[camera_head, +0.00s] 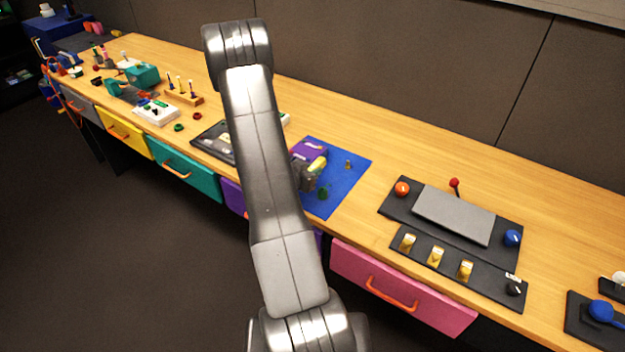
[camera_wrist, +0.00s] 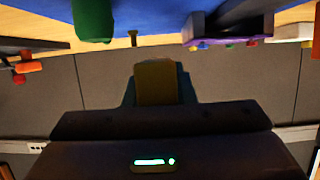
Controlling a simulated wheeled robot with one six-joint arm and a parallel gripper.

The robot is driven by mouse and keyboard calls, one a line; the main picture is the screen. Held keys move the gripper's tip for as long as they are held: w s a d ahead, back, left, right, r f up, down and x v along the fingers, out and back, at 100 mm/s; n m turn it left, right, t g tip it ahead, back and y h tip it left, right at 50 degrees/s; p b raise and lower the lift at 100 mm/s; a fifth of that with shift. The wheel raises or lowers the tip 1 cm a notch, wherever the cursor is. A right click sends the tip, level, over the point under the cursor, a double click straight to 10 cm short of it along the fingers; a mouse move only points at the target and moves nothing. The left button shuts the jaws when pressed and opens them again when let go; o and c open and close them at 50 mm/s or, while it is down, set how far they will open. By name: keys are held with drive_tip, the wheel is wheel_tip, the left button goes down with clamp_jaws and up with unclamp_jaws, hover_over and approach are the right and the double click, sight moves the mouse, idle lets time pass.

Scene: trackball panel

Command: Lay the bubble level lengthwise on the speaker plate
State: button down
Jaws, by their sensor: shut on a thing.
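The bubble level (camera_head: 317,165) looks like a small yellow block. My gripper (camera_head: 308,174) is shut on it above the blue mat, partly hidden by my arm. In the wrist view the dim yellow block (camera_wrist: 157,82) shows at the jaws (camera_wrist: 157,100), with the rest of it hidden. The speaker plate (camera_head: 455,214) appears to be the flat grey rectangle on the dark panel to the right. Its top is bare, and my gripper is well to its left.
An orange ball (camera_head: 402,189), a blue ball (camera_head: 512,238) and a red-tipped stick (camera_head: 455,184) surround the plate. Several brass switches (camera_head: 436,256) line the front strip. A purple box (camera_head: 309,149) and a green object (camera_head: 323,193) are near my gripper.

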drive_tip(key=shift+f, duration=2.5)
drive_tip(key=shift+f, duration=0.1)
drive_tip(key=c, duration=1.6)
unclamp_jaws()
drive_tip(key=shift+f, duration=0.1)
drive_tip(key=shift+c, duration=0.2)
drive_tip(key=shift+o, duration=0.7)
